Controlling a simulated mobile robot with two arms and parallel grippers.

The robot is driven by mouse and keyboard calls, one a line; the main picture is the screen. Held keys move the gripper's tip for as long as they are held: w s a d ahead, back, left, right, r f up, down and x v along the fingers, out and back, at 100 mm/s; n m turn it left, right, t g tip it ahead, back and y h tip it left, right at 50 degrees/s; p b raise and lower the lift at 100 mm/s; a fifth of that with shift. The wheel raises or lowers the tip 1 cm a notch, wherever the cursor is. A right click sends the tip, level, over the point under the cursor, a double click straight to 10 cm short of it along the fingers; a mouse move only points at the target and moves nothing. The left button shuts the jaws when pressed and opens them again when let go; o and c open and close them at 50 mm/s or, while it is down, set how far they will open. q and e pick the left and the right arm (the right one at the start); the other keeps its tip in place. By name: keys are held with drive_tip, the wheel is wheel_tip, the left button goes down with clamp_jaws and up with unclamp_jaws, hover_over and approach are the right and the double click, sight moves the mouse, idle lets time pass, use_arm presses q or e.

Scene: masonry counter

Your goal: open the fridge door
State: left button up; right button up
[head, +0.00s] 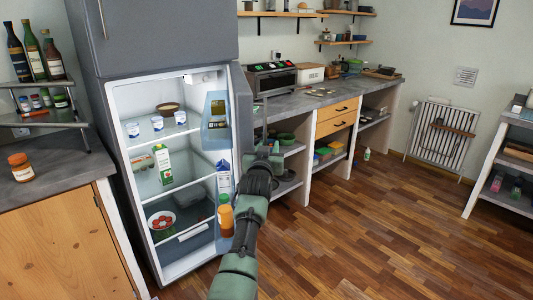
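The grey fridge (155,45) stands at the left, and its lower compartment is open. The fridge door (243,110) is swung out to the right, seen nearly edge-on, with shelves on its inner side. My forearm hides the lower part of the door. My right gripper is not in view.
Cartons, cups and a bowl (161,219) stand on the fridge shelves. A wooden cabinet (65,245) with a jar (21,167) is at the left. The masonry counter (310,98) runs behind the door. The wooden floor (400,235) at the right is clear.

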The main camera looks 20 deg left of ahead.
use_arm(q)
drive_tip(key=s, duration=0.6)
drive_tip(key=shift+d, duration=0.4)
drive_tip(key=shift+r, duration=0.1)
